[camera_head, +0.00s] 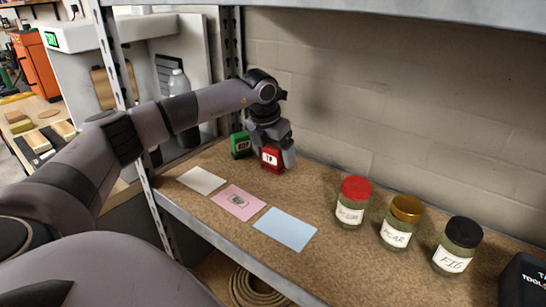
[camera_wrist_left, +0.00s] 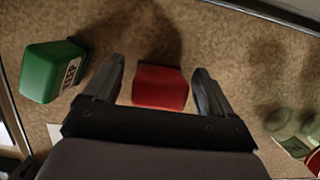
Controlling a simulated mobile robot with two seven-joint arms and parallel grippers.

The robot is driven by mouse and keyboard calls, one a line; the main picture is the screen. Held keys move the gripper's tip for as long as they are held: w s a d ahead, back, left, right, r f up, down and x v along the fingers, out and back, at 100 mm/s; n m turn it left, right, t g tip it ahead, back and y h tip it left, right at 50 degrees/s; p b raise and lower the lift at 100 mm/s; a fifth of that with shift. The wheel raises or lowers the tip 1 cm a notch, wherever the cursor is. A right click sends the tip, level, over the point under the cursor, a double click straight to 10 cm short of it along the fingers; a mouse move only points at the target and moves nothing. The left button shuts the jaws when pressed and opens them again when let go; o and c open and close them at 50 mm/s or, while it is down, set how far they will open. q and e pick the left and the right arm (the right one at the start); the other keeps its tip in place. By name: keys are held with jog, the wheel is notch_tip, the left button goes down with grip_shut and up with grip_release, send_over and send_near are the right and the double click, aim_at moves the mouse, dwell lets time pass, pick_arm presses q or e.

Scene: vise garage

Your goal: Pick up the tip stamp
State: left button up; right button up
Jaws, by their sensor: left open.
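A red stamp (camera_head: 271,159) with a short white label, which seems to be the tip stamp, stands on the brown shelf board near the back wall. My left gripper (camera_head: 276,145) is directly over it, pointing down. In the left wrist view the red stamp (camera_wrist_left: 160,87) lies between the two open fingers (camera_wrist_left: 158,75), with a gap visible on each side. A green stamp (camera_head: 241,145) with a white label stands just left of the red one. It also shows in the left wrist view (camera_wrist_left: 50,72), outside the left finger. My right gripper is not in view.
White (camera_head: 201,180), pink (camera_head: 238,201) and blue (camera_head: 285,229) cards lie along the front edge. Labelled jars with red (camera_head: 356,188), gold (camera_head: 407,207) and black (camera_head: 461,233) lids stand to the right. A metal post (camera_head: 155,215) rises left; a shelf (camera_head: 400,10) hangs above.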

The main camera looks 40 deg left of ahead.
pick_arm(q)
jog(key=c, duration=1.1)
jog(key=shift+o, duration=0.2)
notch_tip(320, 180, up, 10)
jog(key=shift+r, duration=0.1)
